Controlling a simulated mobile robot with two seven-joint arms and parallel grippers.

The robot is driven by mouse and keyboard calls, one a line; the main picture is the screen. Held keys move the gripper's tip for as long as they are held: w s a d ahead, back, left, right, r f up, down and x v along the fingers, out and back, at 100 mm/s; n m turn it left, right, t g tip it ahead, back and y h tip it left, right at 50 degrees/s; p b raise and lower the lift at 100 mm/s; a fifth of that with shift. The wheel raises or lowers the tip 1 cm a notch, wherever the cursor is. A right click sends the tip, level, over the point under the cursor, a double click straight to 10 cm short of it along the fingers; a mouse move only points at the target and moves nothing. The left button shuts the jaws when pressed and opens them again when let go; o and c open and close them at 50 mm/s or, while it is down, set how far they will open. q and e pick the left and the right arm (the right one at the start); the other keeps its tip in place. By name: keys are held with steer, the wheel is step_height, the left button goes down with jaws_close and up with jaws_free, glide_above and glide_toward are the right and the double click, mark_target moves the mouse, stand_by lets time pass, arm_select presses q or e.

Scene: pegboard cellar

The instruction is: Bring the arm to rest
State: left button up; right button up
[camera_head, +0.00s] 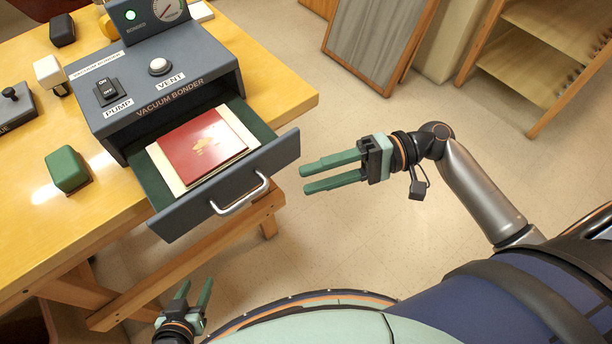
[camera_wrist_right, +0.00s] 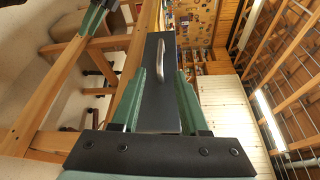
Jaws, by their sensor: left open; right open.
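My right gripper (camera_head: 332,172) is open and empty in the head view. It hangs over the floor, to the right of the open drawer (camera_head: 284,157) and apart from it. My left gripper (camera_head: 193,294) is open and empty at the lower left, below the table's front edge. In the right wrist view, the right gripper's fingers (camera_wrist_right: 157,105) stand apart, and the dark drawer front (camera_wrist_right: 155,85) with its silver handle (camera_wrist_right: 167,62) shows beyond them.
The vacuum bonder (camera_head: 150,90) stands on the yellow table (camera_head: 100,225); its drawer sticks out past the edge, holding a red booklet (camera_head: 200,146) on a cream sheet. A green block (camera_head: 67,170) lies left. A wooden shelf (camera_head: 545,50) stands at the back right. The floor between is clear.

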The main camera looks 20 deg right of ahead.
stand_by(0.4)
step_height(320, 180, down, 17)
steer(key=d+t+h+p, duration=0.2)
steer(key=t+h+p, duration=0.3)
steer(key=h, duration=0.5)
steer(key=s+n+t+h+p, duration=0.1)
steer(key=s+d+n+t+h+p, duration=0.1)
steer(key=s+n+h, duration=0.1)
steer(key=s+n+t+h, duration=0.1)
steer(key=n, duration=0.1)
steer(key=shift+s+d+f+h+p, duration=0.15)
steer(key=shift+s+f+h+p, duration=0.15)
steer(key=shift+p, duration=0.1)
